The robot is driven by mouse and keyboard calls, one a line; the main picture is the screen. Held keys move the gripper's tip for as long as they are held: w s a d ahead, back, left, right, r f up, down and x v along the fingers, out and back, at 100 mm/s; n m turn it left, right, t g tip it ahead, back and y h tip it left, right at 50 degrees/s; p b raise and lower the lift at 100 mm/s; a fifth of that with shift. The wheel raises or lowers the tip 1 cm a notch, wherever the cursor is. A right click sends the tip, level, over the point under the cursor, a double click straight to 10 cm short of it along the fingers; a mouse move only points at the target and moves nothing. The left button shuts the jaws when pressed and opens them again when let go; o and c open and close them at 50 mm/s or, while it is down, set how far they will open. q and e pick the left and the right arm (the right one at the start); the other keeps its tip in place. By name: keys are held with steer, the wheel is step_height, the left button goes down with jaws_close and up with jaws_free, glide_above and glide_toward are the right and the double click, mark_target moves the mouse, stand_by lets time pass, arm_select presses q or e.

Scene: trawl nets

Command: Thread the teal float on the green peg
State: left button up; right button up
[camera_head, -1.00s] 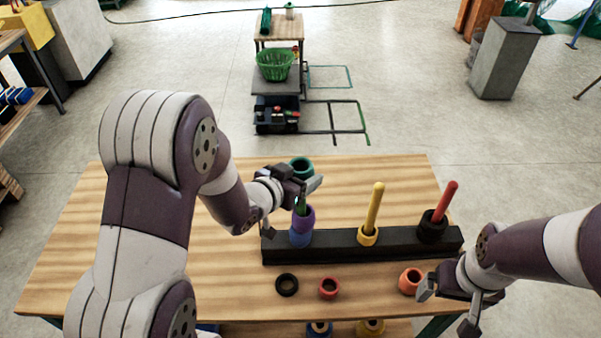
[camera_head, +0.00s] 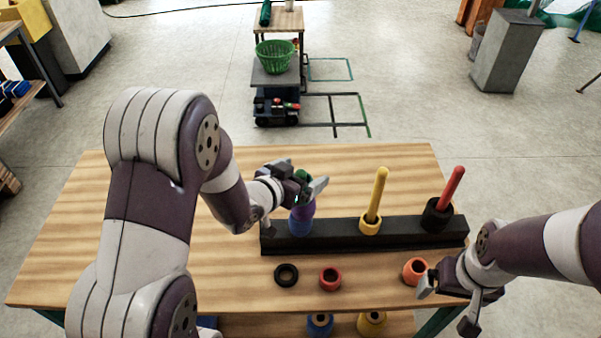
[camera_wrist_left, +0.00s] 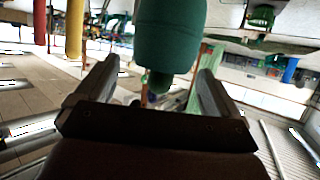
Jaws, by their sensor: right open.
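The teal float (camera_wrist_left: 170,38) fills the upper middle of the left wrist view, which looks upside down. The green peg's tip (camera_wrist_left: 158,84) sticks out of its end, so the float is around the peg. My left gripper (camera_wrist_left: 158,72) has its fingers apart, one either side of the float, with gaps. In the head view my left gripper (camera_head: 310,190) is at the peg and partly hides the teal float (camera_head: 302,175). A purple float (camera_head: 301,209) and a blue float (camera_head: 300,228) are below it; whether teal touches purple is hidden. My right gripper (camera_head: 446,307) is open and empty.
The black rack (camera_head: 340,234) also bears a yellow peg (camera_head: 376,193) and a red peg (camera_head: 449,193), with floats at their bases. Loose black (camera_head: 286,274), red (camera_head: 330,277) and orange (camera_head: 414,270) floats lie in front. The table's left side (camera_head: 130,230) is partly behind my arm.

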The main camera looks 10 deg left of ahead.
arm_select(q)
steer(key=v, duration=1.2)
steer(key=shift+s, duration=0.25)
steer(key=shift+a+r, duration=0.1)
steer(key=shift+a, duration=0.05)
steer(key=s+a+f+n+g+y, duration=0.3)
steer(key=s+a+f+g+y, duration=0.25)
steer(key=a+f+g, duration=0.2)
steer(key=s+d+n+g, duration=0.1)
steer(key=s+d+g, duration=0.2)
steer(key=d, duration=0.3)
steer(key=shift+r+g+h, duration=0.35)
steer(key=shift+g, duration=0.1)
steer(key=shift+s+a, duration=0.1)
steer(key=shift+s, duration=0.05)
